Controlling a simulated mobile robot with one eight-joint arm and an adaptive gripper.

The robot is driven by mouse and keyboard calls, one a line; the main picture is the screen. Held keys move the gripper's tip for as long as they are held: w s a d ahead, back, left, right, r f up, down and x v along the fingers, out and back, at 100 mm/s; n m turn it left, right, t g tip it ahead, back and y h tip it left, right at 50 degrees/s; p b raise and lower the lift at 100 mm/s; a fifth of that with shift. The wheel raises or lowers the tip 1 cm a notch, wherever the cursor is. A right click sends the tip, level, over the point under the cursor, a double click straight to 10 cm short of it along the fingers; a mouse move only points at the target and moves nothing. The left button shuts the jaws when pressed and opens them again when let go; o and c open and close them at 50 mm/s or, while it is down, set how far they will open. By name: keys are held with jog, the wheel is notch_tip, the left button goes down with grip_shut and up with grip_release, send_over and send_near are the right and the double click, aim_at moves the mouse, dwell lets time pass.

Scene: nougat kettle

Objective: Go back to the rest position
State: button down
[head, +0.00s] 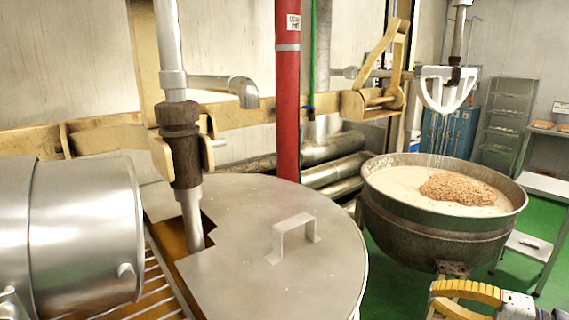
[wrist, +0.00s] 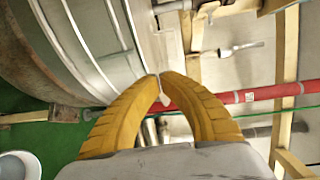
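My gripper (wrist: 160,77) has two yellow ribbed fingers whose tips meet in the wrist view, with nothing seen held between them. In the head view my gripper (head: 438,290) shows at the bottom right edge, partly cut off by the frame. It appears in front of and below the open kettle (head: 400,215) in that view, apart from its wall. The kettle holds pale nougat mass (head: 400,187) with a heap of brown nuts (head: 457,189) on it. A white stirrer (head: 447,88) hangs above the kettle.
A lidded kettle (head: 255,235) with a handle (head: 295,232) stands at centre left, beside a steel drum (head: 85,235). A red pipe (head: 288,90) rises behind; it also shows in the wrist view (wrist: 235,97). Shelves (head: 505,115) and a side table (head: 545,185) are at right. Green floor shows between.

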jog(key=a+f+n+g+h, duration=0.1)
jog(key=a+f+g+h, duration=0.1)
jog(key=a, duration=0.4)
jog(key=a+f+g+h, duration=0.1)
jog(key=a+g+h, duration=0.15)
jog(key=a, duration=0.35)
jog(key=s+a+n+t+h, duration=0.1)
jog(key=s+n+h, duration=0.5)
jog(key=s+h, duration=0.3)
jog(key=shift+a+n, duration=0.15)
jog(key=shift+n, duration=0.25)
jog(key=shift+s, duration=0.1)
